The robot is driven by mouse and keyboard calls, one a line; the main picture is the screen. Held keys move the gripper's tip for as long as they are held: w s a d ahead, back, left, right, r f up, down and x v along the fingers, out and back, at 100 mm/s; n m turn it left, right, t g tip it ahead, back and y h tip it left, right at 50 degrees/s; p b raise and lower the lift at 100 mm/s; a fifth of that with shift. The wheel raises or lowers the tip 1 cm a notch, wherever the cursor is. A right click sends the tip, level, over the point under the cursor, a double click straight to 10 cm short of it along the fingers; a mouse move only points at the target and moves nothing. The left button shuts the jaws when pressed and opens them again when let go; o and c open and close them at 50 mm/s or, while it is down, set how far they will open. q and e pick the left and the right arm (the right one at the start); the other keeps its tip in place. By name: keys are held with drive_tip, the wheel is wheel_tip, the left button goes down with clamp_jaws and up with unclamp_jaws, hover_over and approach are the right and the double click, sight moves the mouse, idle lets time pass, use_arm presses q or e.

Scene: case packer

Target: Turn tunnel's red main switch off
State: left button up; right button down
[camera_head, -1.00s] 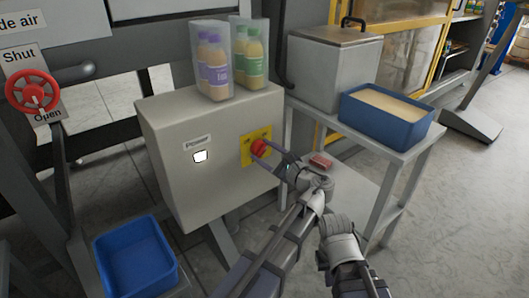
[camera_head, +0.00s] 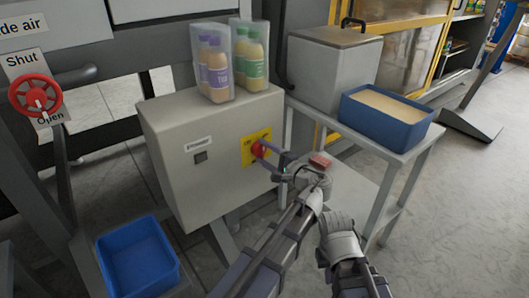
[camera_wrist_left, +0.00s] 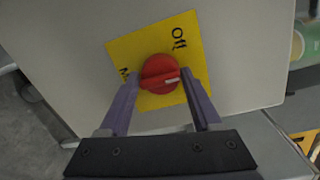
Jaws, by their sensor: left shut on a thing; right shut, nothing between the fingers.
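The red main switch (camera_head: 259,149) is a round knob on a yellow plate (camera_head: 249,155) on the front of a grey cabinet (camera_head: 177,163). In the left wrist view the red knob (camera_wrist_left: 160,75) sits between my left fingers; its white mark points right, and "Off" is printed above it on the yellow plate (camera_wrist_left: 182,27). My left gripper (camera_head: 270,157) is shut on the knob, one finger each side. The small "Power" window (camera_head: 201,157) on the cabinet is dark. My right arm shows at the bottom of the head view; its fingers are not visible.
Wrapped bottles (camera_head: 218,70) stand on the cabinet. A side table holds a lidded grey box (camera_head: 333,72) and a blue tray (camera_head: 386,122); a red block (camera_head: 320,161) lies on its lower shelf. An empty blue bin (camera_head: 137,262) and a red handwheel (camera_head: 36,95) are at left.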

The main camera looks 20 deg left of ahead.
use_arm(q)
drive_tip(key=n, duration=0.4)
drive_tip(key=shift+r, duration=0.15)
drive_tip(key=n, duration=0.4)
drive_tip(key=shift+t+h+p, duration=0.3)
drive_tip(key=shift+t+h, duration=0.1)
drive_tip(key=shift+n, duration=0.4)
drive_tip(key=o, duration=1.3)
drive_tip(key=shift+s, duration=0.1)
drive_tip(key=shift+s, duration=0.1)
